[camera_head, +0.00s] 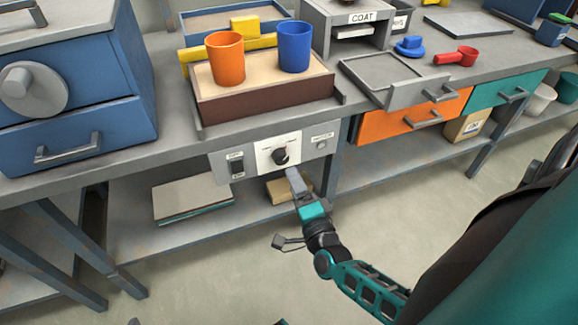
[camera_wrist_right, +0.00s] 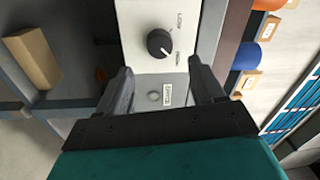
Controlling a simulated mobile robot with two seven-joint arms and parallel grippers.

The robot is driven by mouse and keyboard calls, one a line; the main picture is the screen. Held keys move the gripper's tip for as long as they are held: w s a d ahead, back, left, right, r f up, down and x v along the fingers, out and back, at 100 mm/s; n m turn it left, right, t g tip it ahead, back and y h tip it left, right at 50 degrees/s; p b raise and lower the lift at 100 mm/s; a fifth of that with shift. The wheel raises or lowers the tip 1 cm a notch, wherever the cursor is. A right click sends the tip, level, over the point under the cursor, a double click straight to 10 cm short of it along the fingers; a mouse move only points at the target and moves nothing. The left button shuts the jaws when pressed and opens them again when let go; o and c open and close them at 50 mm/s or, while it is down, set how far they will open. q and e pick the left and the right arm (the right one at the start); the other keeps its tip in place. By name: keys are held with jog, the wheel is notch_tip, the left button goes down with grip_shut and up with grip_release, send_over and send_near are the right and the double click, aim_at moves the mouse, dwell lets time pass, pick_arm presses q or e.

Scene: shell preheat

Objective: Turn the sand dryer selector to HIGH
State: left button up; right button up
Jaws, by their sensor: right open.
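The selector knob (camera_head: 281,155) is a black dial on a white plate (camera_head: 266,163) of the grey control panel, below the bench's front edge. My right gripper (camera_head: 293,173) is just below and in front of the knob in the head view. In the right wrist view its fingers (camera_wrist_right: 163,82) are spread and empty, apart from the knob.
A black switch (camera_head: 237,168) and a small round button (camera_head: 320,145) flank the plate. Above, a tray (camera_head: 240,112) carries an orange cup (camera_head: 225,58) and a blue cup (camera_head: 294,46). An orange drawer (camera_head: 410,118) is to the right; a lower shelf (camera_head: 135,245) lies underneath.

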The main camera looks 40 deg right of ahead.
pick_arm(q)
jog(key=shift+d+r, duration=0.15)
jog(key=shift+r, duration=0.25)
pick_arm(e)
jog(key=v, duration=0.6)
jog(key=shift+s, duration=0.2)
jog(key=s+a+r+n+g+y, duration=0.1)
jog(key=s+a+n+g+y, duration=0.2)
jog(key=a+n+g+y, duration=0.95)
pick_arm(q)
jog(key=s+a+r+y+p, duration=0.1)
jog(key=a+r+p, duration=0.2)
jog(key=r+p, duration=0.5)
jog(key=p, duration=0.5)
jog(key=shift+s, duration=0.3)
pick_arm(e)
notch_tip(320, 180, up, 8)
jog(key=s+d+n+t+h, duration=0.1)
jog(key=d+n+t+h, duration=0.2)
jog(key=n+t+h, duration=0.2)
jog(key=n+h, duration=0.1)
jog(key=n, duration=0.2)
jog(key=shift+s+r+n, duration=0.2)
jog(key=shift+s+n, duration=0.1)
jog(key=shift+n, duration=0.05)
